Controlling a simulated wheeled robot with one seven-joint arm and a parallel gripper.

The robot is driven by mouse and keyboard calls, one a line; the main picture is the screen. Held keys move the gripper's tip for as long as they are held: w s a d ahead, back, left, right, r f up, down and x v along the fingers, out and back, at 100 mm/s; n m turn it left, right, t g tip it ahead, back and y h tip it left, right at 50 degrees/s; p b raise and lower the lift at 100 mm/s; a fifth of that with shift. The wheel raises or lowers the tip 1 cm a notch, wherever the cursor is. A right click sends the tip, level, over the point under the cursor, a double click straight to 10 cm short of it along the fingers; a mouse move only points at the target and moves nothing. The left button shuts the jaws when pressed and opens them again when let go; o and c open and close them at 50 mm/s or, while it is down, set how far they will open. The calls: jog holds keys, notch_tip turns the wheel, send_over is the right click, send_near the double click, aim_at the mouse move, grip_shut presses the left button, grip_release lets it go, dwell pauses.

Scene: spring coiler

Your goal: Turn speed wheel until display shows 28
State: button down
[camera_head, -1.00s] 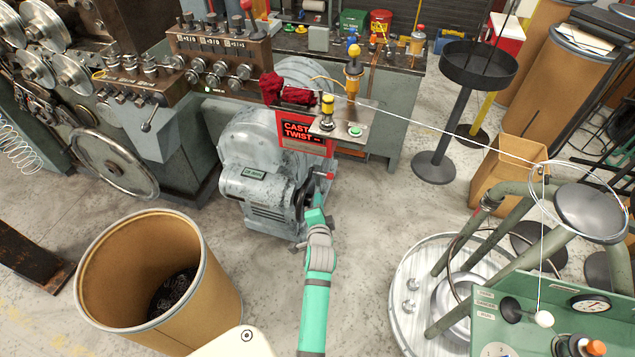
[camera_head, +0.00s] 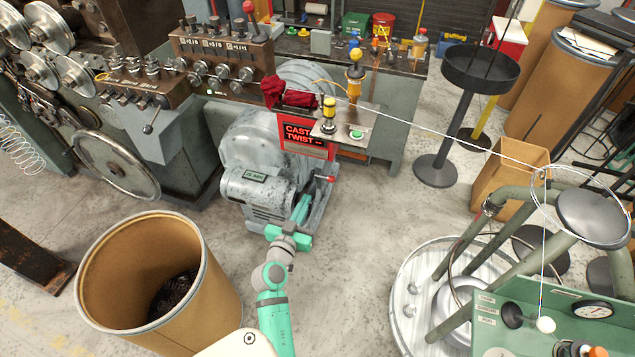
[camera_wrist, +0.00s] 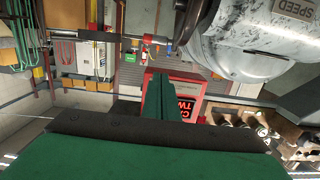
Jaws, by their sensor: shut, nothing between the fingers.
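The grey, paint-worn speed unit (camera_head: 255,150) stands on the floor in the middle of the head view. A small dark green plate (camera_head: 255,176) on its front may be the display; its digits are too small to read. A red-tipped handle (camera_head: 326,179) juts out on the unit's right side; the wheel is mostly hidden. My green gripper (camera_head: 303,207) is shut and empty, low at the unit's right side, below the handle. In the wrist view the shut fingers (camera_wrist: 165,100) point past the housing marked SPEED (camera_wrist: 285,15), apart from the red tip (camera_wrist: 169,48).
A brown drum (camera_head: 130,270) with dark scrap stands at front left. A red CAST TWIST sign box (camera_head: 308,140) is above and behind the handle. A wire payoff stand (camera_head: 450,280) fills the right front. Bare floor lies between my arm and that stand.

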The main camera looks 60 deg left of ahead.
send_near(321, 176)
notch_tip(321, 176, up, 3)
jog(key=w+a, duration=0.2)
jog(key=w+a+f, duration=0.1)
jog(key=w+f, duration=0.1)
jog(key=f, duration=0.1)
jog(key=shift+w+a, duration=0.4)
jog(key=shift+w+a+f, duration=0.25)
jog(key=shift+w+f, duration=0.1)
jog(key=shift+w, duration=0.2)
jog(key=shift+s+a+r, duration=0.1)
jog(key=shift+s, duration=0.1)
